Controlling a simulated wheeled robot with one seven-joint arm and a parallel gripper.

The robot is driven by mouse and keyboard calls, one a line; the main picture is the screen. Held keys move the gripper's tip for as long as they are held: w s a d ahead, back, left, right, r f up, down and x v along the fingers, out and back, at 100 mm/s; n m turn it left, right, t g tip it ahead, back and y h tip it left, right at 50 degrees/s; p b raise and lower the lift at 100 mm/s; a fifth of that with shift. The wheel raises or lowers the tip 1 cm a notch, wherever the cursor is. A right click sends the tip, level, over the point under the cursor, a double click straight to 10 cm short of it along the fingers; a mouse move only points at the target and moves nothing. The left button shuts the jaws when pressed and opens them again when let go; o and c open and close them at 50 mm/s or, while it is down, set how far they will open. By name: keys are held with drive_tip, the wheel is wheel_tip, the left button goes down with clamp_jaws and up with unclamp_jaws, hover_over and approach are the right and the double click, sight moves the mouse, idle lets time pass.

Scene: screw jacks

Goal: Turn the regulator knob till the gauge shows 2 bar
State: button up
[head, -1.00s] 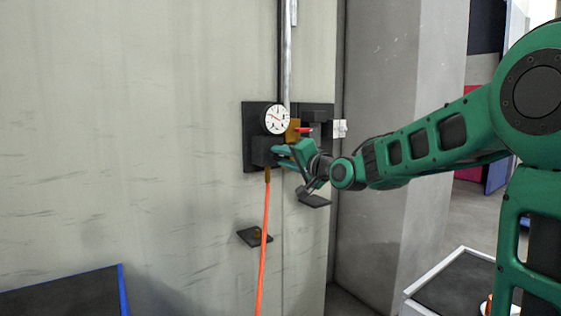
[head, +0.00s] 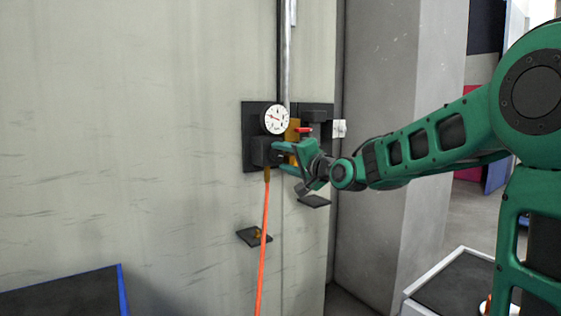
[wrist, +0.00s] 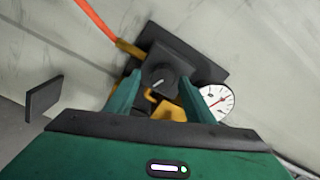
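The regulator (head: 262,151) is a dark block on a dark wall plate. The gauge's reading is too small to tell. My gripper (head: 279,158) is at the regulator from the right. In the wrist view its two green fingers (wrist: 160,86) stand apart on either side of the knob, with slight gaps visible, so it looks open.
An orange hose (head: 264,230) hangs from the regulator. A brass part and a red handle (head: 304,130) sit close above my gripper. A metal pipe (head: 287,55) rises above. A small dark ledge (head: 250,236) juts out below. A white-edged tray (head: 423,285) stands lower right.

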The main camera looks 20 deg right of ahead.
drive_tip(key=v, duration=1)
drive_tip(key=shift+s, duration=0.35)
drive_tip(key=shift+d, duration=0.1)
drive_tip(key=s+d+f+n+g+h, duration=0.25)
drive_tip(key=s+d+f+g, duration=0.35)
drive_tip(key=f, duration=0.4)
drive_tip(key=s+d+f+n+g+h, duration=0.1)
drive_tip(key=s+d+f+g+h, duration=0.25)
drive_tip(key=s+f, duration=0.65)
drive_tip(key=s+d+f+g, duration=0.2)
drive_tip(key=s+f+g, duration=0.2)
drive_tip(key=s, duration=0.7)
drive_tip(key=s+d+f+g, duration=0.1)
drive_tip(key=s+f+g, duration=0.3)
drive_tip(key=s, duration=0.7)
drive_tip(key=shift+s+d+f+y, duration=0.3)
drive_tip(key=shift+s+d+f, duration=0.1)
drive_tip(key=shift+f, duration=0.2)
